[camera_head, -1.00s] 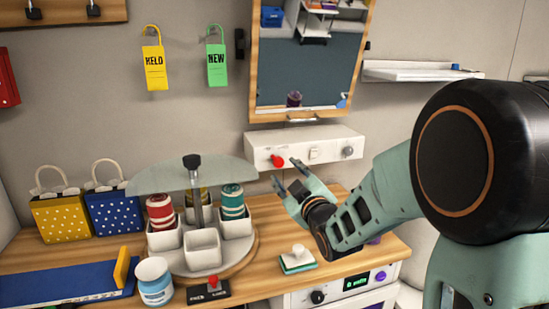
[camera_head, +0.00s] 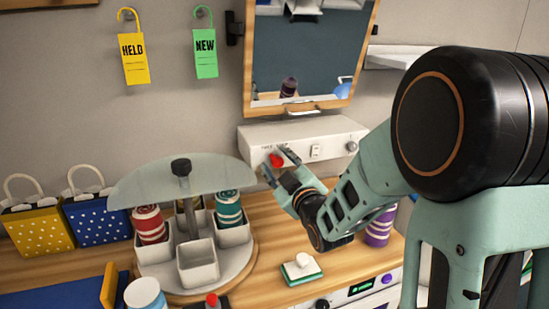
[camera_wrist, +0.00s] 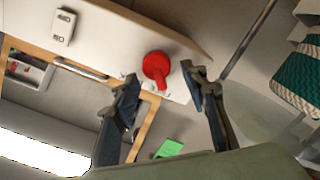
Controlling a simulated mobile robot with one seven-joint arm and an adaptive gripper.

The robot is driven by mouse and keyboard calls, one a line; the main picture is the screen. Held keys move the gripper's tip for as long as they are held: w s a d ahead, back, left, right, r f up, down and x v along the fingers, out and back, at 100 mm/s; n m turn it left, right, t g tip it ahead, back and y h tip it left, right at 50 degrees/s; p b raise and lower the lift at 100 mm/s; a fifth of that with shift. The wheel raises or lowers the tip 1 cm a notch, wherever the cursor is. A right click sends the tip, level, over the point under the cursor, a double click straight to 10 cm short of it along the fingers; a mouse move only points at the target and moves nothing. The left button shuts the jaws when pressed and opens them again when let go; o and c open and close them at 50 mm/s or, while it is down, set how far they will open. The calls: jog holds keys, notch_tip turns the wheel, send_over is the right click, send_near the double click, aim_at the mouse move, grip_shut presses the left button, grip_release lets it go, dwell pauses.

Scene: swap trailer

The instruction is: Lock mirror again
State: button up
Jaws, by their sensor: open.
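The mirror (camera_head: 300,55) has a wooden frame and hangs on the wall above a white control box (camera_head: 330,135). In the wrist view part of the frame and a metal handle (camera_wrist: 80,68) show at the left. My gripper (camera_head: 277,165) is open in front of the knob. In the wrist view my gripper's fingers (camera_wrist: 160,85) stand apart on either side of it, with no clear contact.
The box also carries a small switch (camera_head: 316,151) and a round dial (camera_head: 352,146). A carousel (camera_head: 240,268) with white cups and spools stands left of my gripper under a glass shade (camera_head: 180,182). A purple spool (camera_head: 380,227) stands behind my forearm. A white-topped green pad (camera_head: 301,269) lies on the counter.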

jog(key=shift+c, duration=0.3)
grip_shut()
dwell(0.3)
jog(key=m+b, duration=0.3)
jog(key=shift+w+d+m, duration=0.1)
jog(key=shift+d+m, duration=0.15)
jog(key=shift+m, duration=0.15)
jog(key=m, duration=0.2)
jog(key=m+b, duration=0.1)
jog(key=shift+d+r+m, duration=0.2)
jog(key=shift+m, duration=0.2)
jog(key=m, duration=0.4)
jog(key=shift+w+d+b, duration=0.15)
jog(key=shift+d+b, duration=0.15)
jog(key=shift+b, duration=0.1)
jog(key=shift+d+m, duration=0.15)
jog(key=shift+m, duration=1.95)
jog(key=shift+w+f, duration=0.1)
